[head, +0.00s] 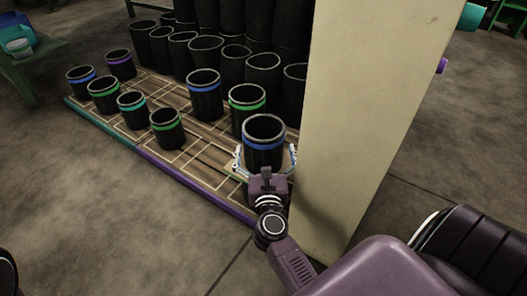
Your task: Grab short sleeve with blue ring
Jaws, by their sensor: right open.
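A black short sleeve with a blue ring (263,148) stands upright at the near right end of the wooden board. My right gripper (265,163) is open, its two fingers to the left and right of this sleeve's lower part. The sleeve stands between them, and I cannot tell whether they touch it. Another short sleeve with a blue ring (81,84) stands at the far left of the board. A blue-ringed sleeve (204,100) also stands near the board's middle. My left gripper is not in view.
A green-ringed sleeve (247,110) stands just behind the sleeve at my gripper. A tall beige post (370,110) rises close on the right. Several other ringed sleeves and taller black ones stand behind and to the left. The floor in front (110,210) is clear.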

